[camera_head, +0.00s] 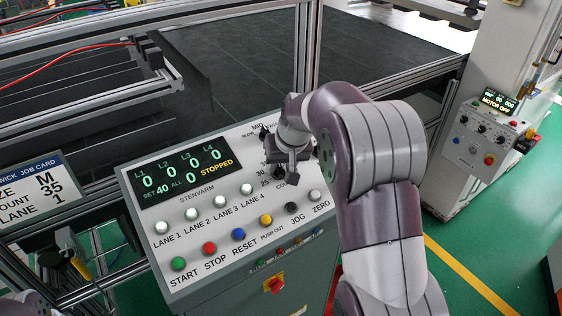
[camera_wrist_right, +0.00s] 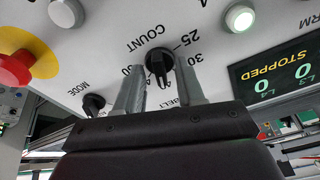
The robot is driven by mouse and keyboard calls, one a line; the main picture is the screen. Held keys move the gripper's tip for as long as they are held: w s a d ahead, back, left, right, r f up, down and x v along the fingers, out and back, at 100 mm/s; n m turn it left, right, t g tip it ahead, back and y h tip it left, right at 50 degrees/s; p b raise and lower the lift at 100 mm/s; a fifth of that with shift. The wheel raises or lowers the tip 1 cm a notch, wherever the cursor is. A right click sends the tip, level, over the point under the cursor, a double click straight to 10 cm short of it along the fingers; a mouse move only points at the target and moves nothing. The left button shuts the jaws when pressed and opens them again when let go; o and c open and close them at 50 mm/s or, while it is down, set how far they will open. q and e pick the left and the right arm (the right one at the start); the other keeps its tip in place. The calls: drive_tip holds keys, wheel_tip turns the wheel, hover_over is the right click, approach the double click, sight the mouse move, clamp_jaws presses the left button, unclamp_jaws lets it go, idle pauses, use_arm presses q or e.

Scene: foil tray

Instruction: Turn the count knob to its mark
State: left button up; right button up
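The black count knob (camera_wrist_right: 159,62) shows in the right wrist view, with the COUNT label and the numbers 25 and 30 beside it; other numbers are partly hidden by fingers. Its pointer end faces the gripper side. My right gripper (camera_wrist_right: 160,78) is open, one grey finger on each side of the knob. I cannot tell whether they touch it. In the head view my right gripper (camera_head: 288,172) is over the panel and hides the knob. The panel display (camera_head: 185,170) reads SET 40 and STOPPED. The job card (camera_head: 35,192) reads count 35. Parts of my left arm may show at bottom left, unclear.
The mode knob (camera_wrist_right: 94,104) is close to one finger. A red emergency button (camera_wrist_right: 15,68) stands near. Lit lane buttons (camera_head: 219,201) and coloured push buttons (camera_head: 238,235) fill the panel's front. A metal frame post (camera_head: 306,50) rises behind my right gripper.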

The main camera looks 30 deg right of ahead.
drive_tip(key=shift+s+a+r, duration=0.1)
drive_tip(key=shift+s, duration=0.05)
drive_tip(key=shift+c, duration=1.2)
clamp_jaws()
